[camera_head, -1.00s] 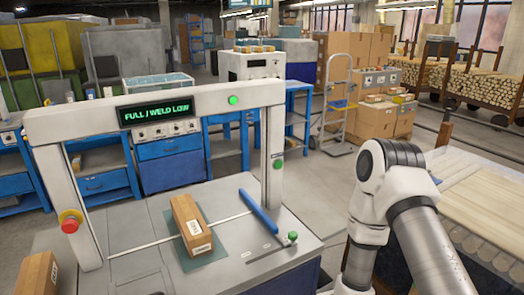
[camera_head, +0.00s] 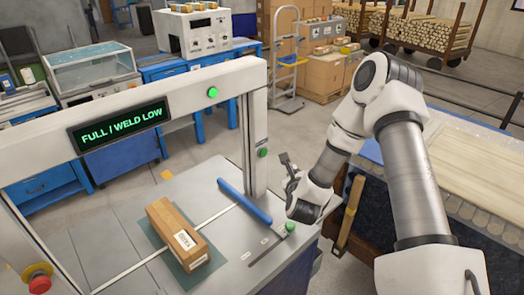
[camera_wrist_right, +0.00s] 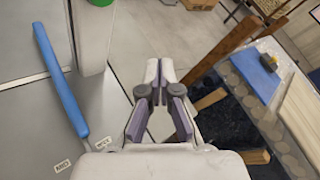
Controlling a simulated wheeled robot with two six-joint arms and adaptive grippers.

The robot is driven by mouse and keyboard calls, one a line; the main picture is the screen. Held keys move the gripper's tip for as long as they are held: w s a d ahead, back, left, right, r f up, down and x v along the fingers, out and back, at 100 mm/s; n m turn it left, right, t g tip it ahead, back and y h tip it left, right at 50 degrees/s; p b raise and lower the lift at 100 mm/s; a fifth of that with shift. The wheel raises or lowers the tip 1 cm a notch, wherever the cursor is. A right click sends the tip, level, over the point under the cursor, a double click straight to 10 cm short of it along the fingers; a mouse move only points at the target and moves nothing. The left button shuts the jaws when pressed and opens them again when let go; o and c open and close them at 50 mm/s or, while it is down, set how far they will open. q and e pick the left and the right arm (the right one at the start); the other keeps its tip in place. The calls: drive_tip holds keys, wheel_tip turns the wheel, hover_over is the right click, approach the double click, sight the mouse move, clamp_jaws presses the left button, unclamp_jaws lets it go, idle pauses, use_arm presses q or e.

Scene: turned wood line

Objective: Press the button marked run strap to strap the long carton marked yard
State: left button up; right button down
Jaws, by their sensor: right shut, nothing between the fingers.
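The long carton (camera_head: 178,234) lies on a green mat (camera_head: 207,268) on the strapping machine's grey top, under its arch. It has a white label too small to read. One green button (camera_head: 213,93) is on the arch's crossbar and another (camera_head: 263,153) is on its right post. I cannot read which is marked run strap. My right gripper (camera_head: 286,160) is shut and empty, raised right of the post and apart from the buttons. Its fingers (camera_wrist_right: 160,68) also show in the right wrist view. My left gripper is out of view.
The arch's display (camera_head: 122,124) reads "FULL / WELD LOW". A red stop button (camera_head: 38,278) is at lower left. A blue bar (camera_head: 245,201) lies beside the carton. At right, a wooden post (camera_head: 350,212) and a roller table (camera_head: 475,150) stand close to my arm.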

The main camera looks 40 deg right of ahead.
sight(263, 152)
drive_tip(key=w+b, duration=0.2)
drive_tip(key=w, duration=0.7)
drive_tip(key=shift+w+a+f, duration=0.15)
drive_tip(key=shift+w+a, duration=0.05)
drive_tip(key=shift+a, duration=0.25)
idle(0.9)
drive_tip(key=shift+w+b, duration=0.4)
drive_tip(key=shift+b, duration=0.3)
